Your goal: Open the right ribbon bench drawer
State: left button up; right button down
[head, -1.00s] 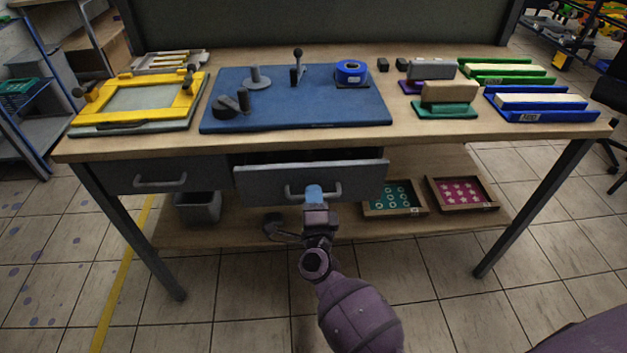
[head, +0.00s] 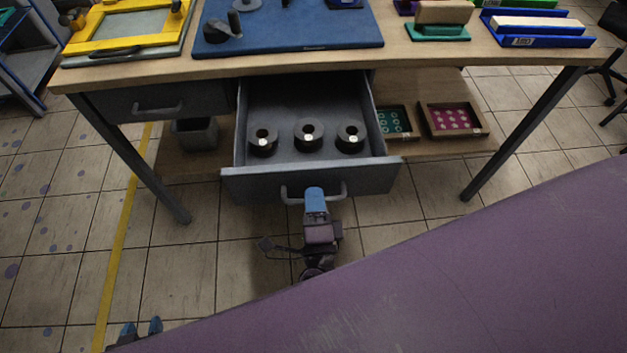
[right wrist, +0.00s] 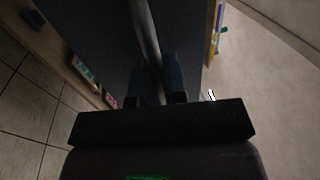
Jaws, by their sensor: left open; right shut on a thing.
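The right ribbon bench drawer (head: 255,186) is pulled well out from under the bench top. Three dark spools stand in a row inside it: left (head: 263,140), middle (head: 308,134) and right (head: 350,138). My right gripper (head: 315,194) is shut on the drawer's grey bar handle (head: 342,190). In the right wrist view the handle (right wrist: 146,35) runs between the blue fingers of the right gripper (right wrist: 161,85). My left gripper (head: 141,327) is open and empty, low at the bottom left, away from the bench. My purple arm hides the lower right.
The shut left drawer (head: 160,103) is beside the open one. A grey bin (head: 195,135) and two trays, teal (head: 395,122) and pink (head: 454,119), sit on the lower shelf. The bench top holds a blue mat (head: 290,37) and a yellow frame (head: 84,42). Floor in front is clear.

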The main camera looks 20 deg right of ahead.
pick_arm(q)
jog(key=shift+a, duration=0.1)
pick_arm(e)
jog(key=shift+s+a, duration=0.15)
jog(key=shift+s, duration=0.2)
jog(key=c, duration=1.2)
grip_release()
pick_arm(q)
jog(key=shift+r, duration=0.2)
